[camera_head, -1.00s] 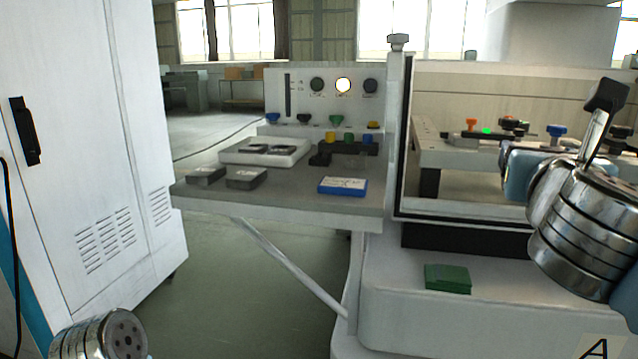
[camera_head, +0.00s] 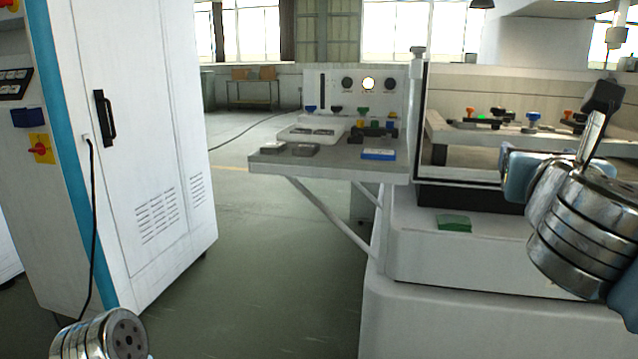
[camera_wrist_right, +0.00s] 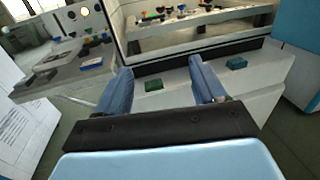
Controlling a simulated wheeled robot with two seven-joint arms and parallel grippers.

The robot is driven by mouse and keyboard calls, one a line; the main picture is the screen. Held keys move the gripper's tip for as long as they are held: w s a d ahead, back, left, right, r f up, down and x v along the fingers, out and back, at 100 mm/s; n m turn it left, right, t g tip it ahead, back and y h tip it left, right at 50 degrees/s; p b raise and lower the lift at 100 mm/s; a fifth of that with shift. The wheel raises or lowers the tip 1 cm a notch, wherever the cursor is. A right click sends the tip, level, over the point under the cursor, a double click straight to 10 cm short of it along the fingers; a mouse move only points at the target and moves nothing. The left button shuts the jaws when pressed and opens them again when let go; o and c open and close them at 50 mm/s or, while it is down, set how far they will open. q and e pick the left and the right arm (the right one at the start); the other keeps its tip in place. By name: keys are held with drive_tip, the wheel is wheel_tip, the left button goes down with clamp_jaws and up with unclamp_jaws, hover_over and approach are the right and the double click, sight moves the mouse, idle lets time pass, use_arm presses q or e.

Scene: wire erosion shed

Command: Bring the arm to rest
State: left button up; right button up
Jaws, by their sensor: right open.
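My right arm (camera_head: 585,215) is raised at the right edge of the head view, bent, in front of the machine. In the right wrist view my right gripper (camera_wrist_right: 160,66) has its two blue fingers spread wide with nothing between them. Beyond the fingers lies the white ledge of the machine, with one green block (camera_wrist_right: 153,85) and another green block (camera_wrist_right: 236,63) on it. The gripper touches nothing that I can see. Part of my left arm (camera_head: 105,335) shows at the bottom left of the head view; its gripper is out of frame.
A white cabinet (camera_head: 150,150) stands at left. A grey shelf (camera_head: 330,168) carries dark blocks, a white tray (camera_head: 300,135) and a blue box (camera_head: 378,154). The machine (camera_head: 450,250) has a green block (camera_head: 454,223) on its ledge. Open floor (camera_head: 260,270) lies between cabinet and machine.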

drive_tip(key=w+f+n+g+y, duration=0.25)
drive_tip(key=w+f+n, duration=0.9)
drive_tip(key=f, duration=0.65)
drive_tip(key=w+a+f+n+g+y, duration=0.15)
drive_tip(key=f+n, duration=0.35)
drive_tip(key=f, duration=0.7)
drive_tip(key=w+a+f+n+g+y, duration=0.1)
drive_tip(key=w+a+f+n+y, duration=0.2)
drive_tip(key=f, duration=0.9)
drive_tip(key=s+a+f+n+g+y, duration=0.1)
drive_tip(key=s+a+f+n+g, duration=0.2)
drive_tip(key=f, duration=0.4)
drive_tip(key=s+a+f+n+y, duration=0.1)
drive_tip(key=s+a+f+n, duration=0.1)
drive_tip(key=s+f+n, duration=0.4)
drive_tip(key=s+a+f+n+g+y, duration=0.1)
drive_tip(key=a+f+n+g, duration=0.15)
drive_tip(key=f, duration=0.65)
drive_tip(key=s+a+f+n+g, duration=0.2)
drive_tip(key=s+f+n, duration=0.2)
drive_tip(key=s, duration=0.4)
drive_tip(key=s+a+f+n+g+y, duration=0.1)
drive_tip(key=s+a+f+n+g, duration=0.1)
drive_tip(key=s+f, duration=0.4)
drive_tip(key=s+n+g, duration=0.1)
drive_tip(key=s+n, duration=0.1)
drive_tip(key=shift+s+a+y, duration=0.2)
drive_tip(key=shift+s+y, duration=0.1)
drive_tip(key=shift+s, duration=0.05)
